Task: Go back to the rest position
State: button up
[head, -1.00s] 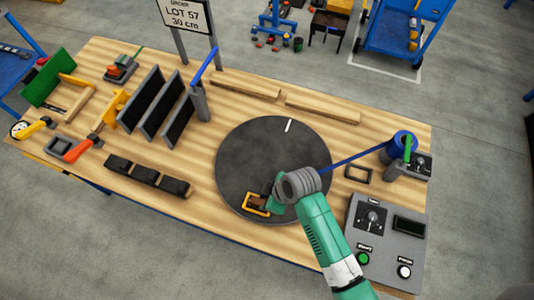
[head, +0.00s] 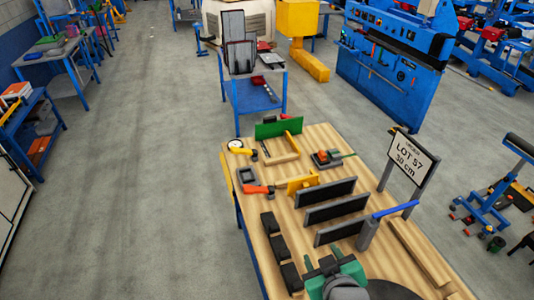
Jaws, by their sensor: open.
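My gripper (head: 330,266) is at the bottom edge of the head view, with my green and grey wrist cut off by the frame. It is small and seen from above; it is open, and I see nothing held in it. It is over the bench, close to the row of black blocks (head: 279,246) and the near end of the dark panels. The dark round turntable (head: 393,291) shows only in part at the bottom right of my wrist.
The wooden bench (head: 317,137) carries upright dark panels (head: 329,201), a blue-handled post (head: 367,233), orange-handled clamp (head: 257,189), green plate (head: 279,128) and wooden strips (head: 420,252). A LOT 57 sign (head: 411,158) stands at its right edge. Grey floor (head: 150,180) is open at left.

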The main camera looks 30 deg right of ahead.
jog(key=w+a+r+t+p, duration=0.1)
jog(key=w+a+r+t, duration=0.15)
jog(key=a+r, duration=0.45)
jog(key=w+a+r+t+y, duration=0.1)
jog(key=w+a+r+t, duration=0.15)
jog(key=r, duration=0.95)
jog(key=w+a+r+t+p, duration=0.1)
jog(key=w+a+r+t, duration=0.15)
jog(key=a+r, duration=0.45)
jog(key=s+a+r+t+y, duration=0.1)
jog(key=s+a+r+t, duration=0.1)
jog(key=r, duration=0.5)
jog(key=s+a+r+t+y+p, duration=0.1)
jog(key=s+a+r+t+y, duration=0.1)
jog(key=a+r, duration=0.4)
jog(key=s+a+r+n+t+y, duration=0.1)
jog(key=s+a+r+t, duration=0.2)
jog(key=r, duration=0.6)
jog(key=shift+s+a+r+p, duration=0.2)
jog(key=shift+s+a+p, duration=0.2)
jog(key=shift+s+a, duration=0.45)
